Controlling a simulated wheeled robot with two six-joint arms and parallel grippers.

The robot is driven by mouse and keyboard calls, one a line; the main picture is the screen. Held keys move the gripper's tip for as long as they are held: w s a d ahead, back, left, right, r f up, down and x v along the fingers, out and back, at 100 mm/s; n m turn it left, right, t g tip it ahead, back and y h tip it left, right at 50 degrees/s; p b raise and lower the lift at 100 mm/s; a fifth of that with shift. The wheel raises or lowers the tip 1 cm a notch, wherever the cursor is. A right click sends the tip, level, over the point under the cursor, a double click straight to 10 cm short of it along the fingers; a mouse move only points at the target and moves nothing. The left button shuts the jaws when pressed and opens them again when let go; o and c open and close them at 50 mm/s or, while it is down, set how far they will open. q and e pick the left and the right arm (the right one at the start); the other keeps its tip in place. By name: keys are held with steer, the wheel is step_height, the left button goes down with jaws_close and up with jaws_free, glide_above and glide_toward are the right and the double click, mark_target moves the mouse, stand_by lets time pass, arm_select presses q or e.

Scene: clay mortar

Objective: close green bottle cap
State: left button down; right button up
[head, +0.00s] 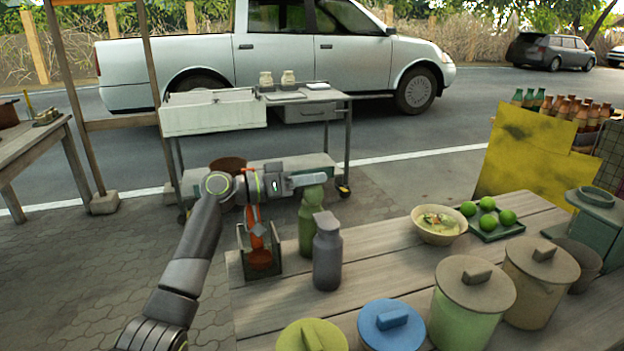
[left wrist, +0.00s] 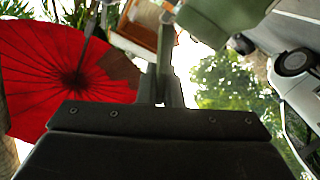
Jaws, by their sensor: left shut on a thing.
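The green bottle (head: 309,228) stands upright near the back left edge of the wooden table, partly behind a grey bottle (head: 327,255). Its green cap (head: 314,194) is at the top, just below my left gripper's fingers. My left gripper (head: 309,179) reaches in from the left, level, and is shut on the cap; the fingers hide part of the bottle's top. In the left wrist view a dark green rounded thing (left wrist: 225,16), likely part of the bottle, shows at the top edge beside the fingers. Whether the cap is seated or tilted is hidden. My right gripper is not in view.
A dark holder (head: 262,266) with an orange bottle (head: 257,236) stands left of the green bottle, below my arm. Large lidded pots (head: 467,318) fill the front. A soup bowl (head: 439,237) and a tray of limes (head: 494,234) are to the right.

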arm_select(q)
steer(key=c, duration=1.6)
jaws_free()
step_height(320, 180, up, 10)
